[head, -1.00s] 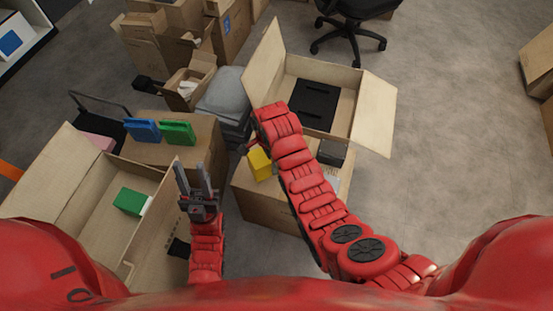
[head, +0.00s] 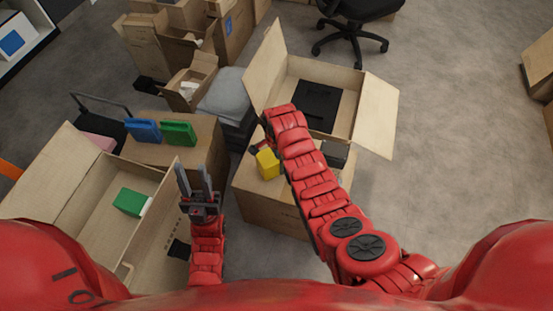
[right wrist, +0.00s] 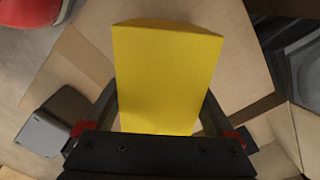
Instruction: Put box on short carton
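The yellow box (head: 268,164) shows over the top of the short carton (head: 262,207), left of my right forearm. In the right wrist view the yellow box (right wrist: 168,75) fills the middle, between the two dark fingers of my right gripper (right wrist: 163,98), which is shut on it. The head view hides most of that gripper behind the arm. Whether the box touches the carton top cannot be told. My left gripper (head: 195,183) is open and empty, with fingers pointing up the picture, beside the open carton at left.
A dark grey box (head: 334,153) stands on the carton's right side. Behind is an open carton (head: 375,112) with a black item. At left, an open carton (head: 98,210) holds a green box (head: 130,201). Blue (head: 143,131) and green (head: 180,132) items lie on another carton.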

